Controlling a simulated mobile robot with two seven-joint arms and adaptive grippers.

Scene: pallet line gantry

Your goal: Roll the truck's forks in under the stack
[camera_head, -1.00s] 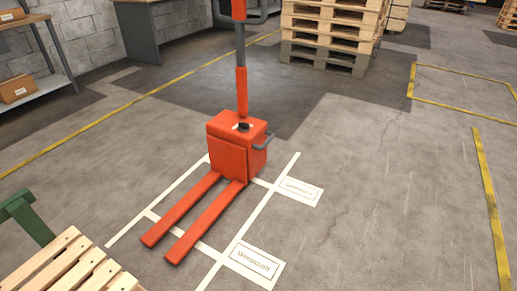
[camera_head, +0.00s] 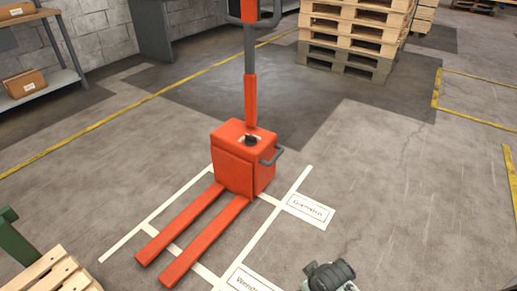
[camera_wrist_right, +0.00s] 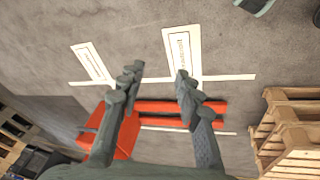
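The orange pallet truck (camera_head: 240,170) stands upright on white floor lines in the head view, its two forks (camera_head: 192,240) pointing to the lower left. Its upright handle (camera_head: 250,90) rises out of the top of the picture. Light wooden pallet boards (camera_head: 55,272) show at the lower left corner, apart from the fork tips. In the right wrist view a wooden pallet stack (camera_wrist_right: 290,140) is at the right, beyond the forks (camera_wrist_right: 180,108). My right gripper (camera_wrist_right: 160,70) is open and empty, its fingers in front of the truck. My left gripper is not in view.
A tall pallet stack (camera_head: 352,35) stands at the back right. A shelf with cardboard boxes (camera_head: 24,83) is at the left. A green post (camera_head: 12,238) stands by the near boards. Yellow lines (camera_head: 115,115) mark the floor. Open floor lies right of the truck.

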